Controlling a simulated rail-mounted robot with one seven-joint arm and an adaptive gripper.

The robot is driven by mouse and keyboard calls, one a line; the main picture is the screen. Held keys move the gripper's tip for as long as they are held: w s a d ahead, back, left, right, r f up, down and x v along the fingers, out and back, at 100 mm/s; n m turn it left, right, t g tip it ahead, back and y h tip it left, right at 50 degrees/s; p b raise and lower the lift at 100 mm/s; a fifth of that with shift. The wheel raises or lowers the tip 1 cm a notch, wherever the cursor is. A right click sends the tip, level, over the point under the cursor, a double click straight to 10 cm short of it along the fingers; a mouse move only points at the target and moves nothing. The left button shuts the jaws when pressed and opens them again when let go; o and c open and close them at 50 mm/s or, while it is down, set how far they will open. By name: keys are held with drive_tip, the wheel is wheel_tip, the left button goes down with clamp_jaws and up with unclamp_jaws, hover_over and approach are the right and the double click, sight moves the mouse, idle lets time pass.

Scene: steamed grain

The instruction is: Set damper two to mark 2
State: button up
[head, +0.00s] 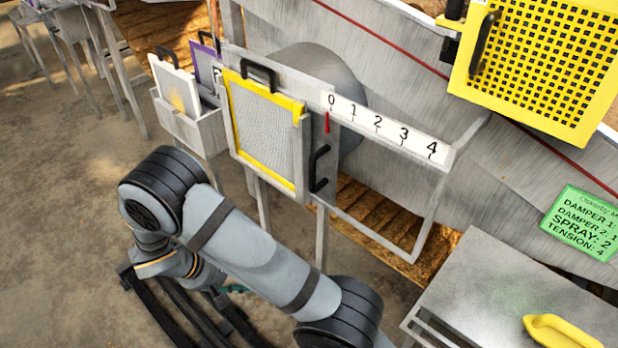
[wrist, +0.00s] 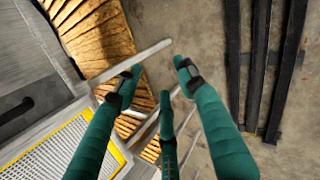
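In the head view a slide plate with a black handle (head: 319,168) hangs on a metal rail below a white scale (head: 383,128) marked 0 to 4. Its red pointer (head: 327,122) stands at 0. No label shows which damper this is. My gripper (wrist: 157,84) has green fingers, spread apart with nothing between them. In the wrist view a black handle (wrist: 16,110) lies to its left, apart from the fingers. In the head view my arm hides most of the gripper; only a bit of green shows low down.
A yellow-framed mesh screen (head: 265,135) sits left of the slide plate. A yellow perforated guard (head: 540,68) is at upper right. A green card (head: 585,222) lists damper, spray and tension settings. A grey table (head: 480,283) holds a yellow object (head: 560,333). Floor at left is open.

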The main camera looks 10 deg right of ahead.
drive_tip(key=w+d+r+m+h, duration=0.2)
drive_tip(key=w+d+m, duration=0.1)
drive_tip(key=w+d, duration=0.15)
drive_tip(key=m+t+h, duration=0.4)
drive_tip(key=m+h, duration=0.4)
drive_tip(key=m, duration=1.4)
approach(311, 172)
drive_tip(key=x, duration=1)
drive_tip(key=shift+w+d, duration=0.15)
drive_tip(key=shift+d, duration=0.2)
drive_tip(key=shift+c, duration=0.8)
drive_tip(key=c, duration=0.7)
clamp_jaws()
